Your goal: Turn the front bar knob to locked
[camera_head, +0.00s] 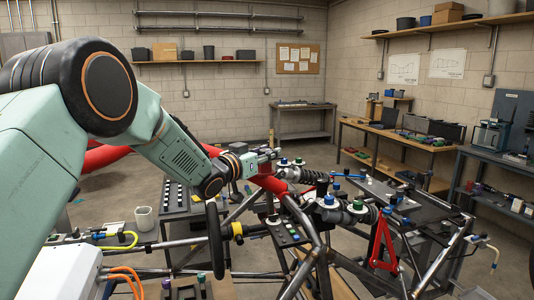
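The tube chassis (318,250) of dark metal bars fills the lower middle and right of the head view. My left arm comes in from the left, and its gripper (272,156) is over the chassis, close to a red tube (273,184). Small knobs with coloured caps stand just right of the fingertips, one blue-capped (284,162) and one green-capped (299,162). I cannot tell which part is the front bar knob or how it is set. The fingers are too small to tell open from shut. My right gripper is not seen.
A coil-spring damper (312,175) and a red triangular bracket (383,243) are fixed on the chassis. A dark wheel-like ring (214,235) stands below my wrist. A white mug (144,218) is at the left. Workbenches (395,140) line the right wall. Open floor lies behind.

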